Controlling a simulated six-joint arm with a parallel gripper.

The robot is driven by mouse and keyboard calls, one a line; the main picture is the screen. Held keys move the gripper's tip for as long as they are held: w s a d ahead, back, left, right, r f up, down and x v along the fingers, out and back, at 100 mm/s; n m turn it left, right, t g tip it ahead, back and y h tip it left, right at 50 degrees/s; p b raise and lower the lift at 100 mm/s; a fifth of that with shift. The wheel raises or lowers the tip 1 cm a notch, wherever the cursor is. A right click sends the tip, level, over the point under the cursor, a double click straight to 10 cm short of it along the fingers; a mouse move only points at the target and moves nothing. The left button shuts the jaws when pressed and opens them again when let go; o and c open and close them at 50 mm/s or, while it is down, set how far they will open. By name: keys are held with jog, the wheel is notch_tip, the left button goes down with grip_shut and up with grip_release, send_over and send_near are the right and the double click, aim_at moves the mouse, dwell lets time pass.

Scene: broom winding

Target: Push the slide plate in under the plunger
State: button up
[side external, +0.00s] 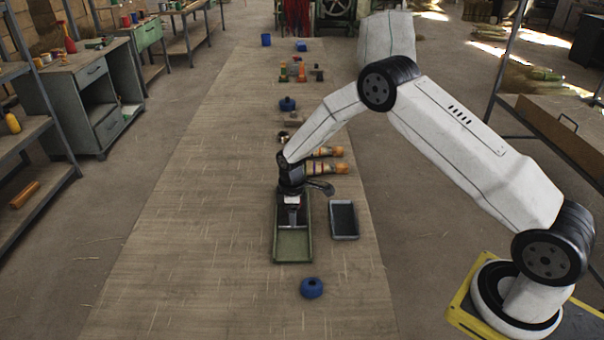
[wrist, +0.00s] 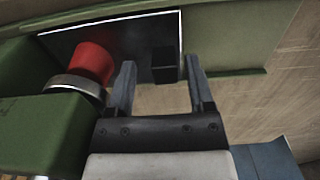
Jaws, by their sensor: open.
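The slide plate (wrist: 135,35) is a dark, shiny sheet with a pale edge, lying on a green base (wrist: 235,35) in the wrist view. A small black block (wrist: 164,66) stands on it near its right end. The red plunger (wrist: 92,62), with a silver ring below it, is left of the block, over the plate's left part. My gripper (wrist: 160,64) is open, its two fingers on either side of the black block; contact cannot be told. In the side view my gripper (side external: 292,212) points down over the green base (side external: 293,246) and hides most of the plate and plunger.
A dark flat tray (side external: 343,220) lies right of the base. A blue round object (side external: 312,288) is in front. Orange bundles (side external: 327,167) lie behind the gripper, with small parts farther back. The tabletop (side external: 190,240) is clear at left.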

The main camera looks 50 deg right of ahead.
jog(key=shift+r, duration=3.65)
jog(key=shift+s+r, duration=0.25)
jog(key=shift+r, duration=0.1)
jog(key=s+a+r+m+t, duration=0.1)
jog(key=s+r+m, duration=0.3)
jog(key=s, duration=0.8)
jog(key=s+a+r+m+t, duration=0.1)
jog(key=s+r+m, duration=0.4)
jog(key=s, duration=0.7)
jog(key=shift+a+r+t, duration=0.25)
jog(key=shift+a+t, duration=0.05)
jog(key=shift+a, duration=0.1)
